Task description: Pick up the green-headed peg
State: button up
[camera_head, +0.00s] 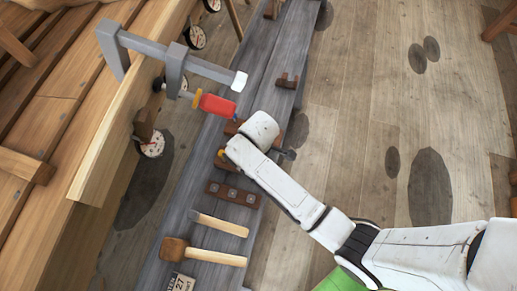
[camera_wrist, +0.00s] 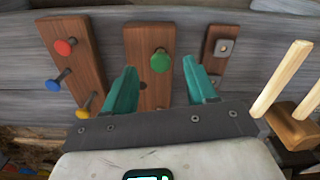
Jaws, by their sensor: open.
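The green-headed peg (camera_wrist: 160,61) sticks out of the middle upright wooden board (camera_wrist: 150,35) in the wrist view. My gripper (camera_wrist: 159,68) has two teal fingers, open, one on each side of the peg's head in the picture. Nothing is between the fingers that I can see held, and I cannot tell how far the tips are from the head. In the head view my white wrist covers the peg, and only a bit of the gripper shows.
Left of it, another board carries a red-headed peg (camera_wrist: 65,47), a blue-headed peg (camera_wrist: 54,85) and a yellow-headed peg (camera_wrist: 83,113). A grey clamp (camera_head: 177,62) with a red handle (camera_head: 217,105) juts out near my wrist.

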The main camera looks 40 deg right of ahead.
notch_tip(320, 180, down, 4)
jog(key=shift+f+b, duration=0.15)
jog(key=shift+b, duration=0.25)
grip_shut()
dwell(0.3)
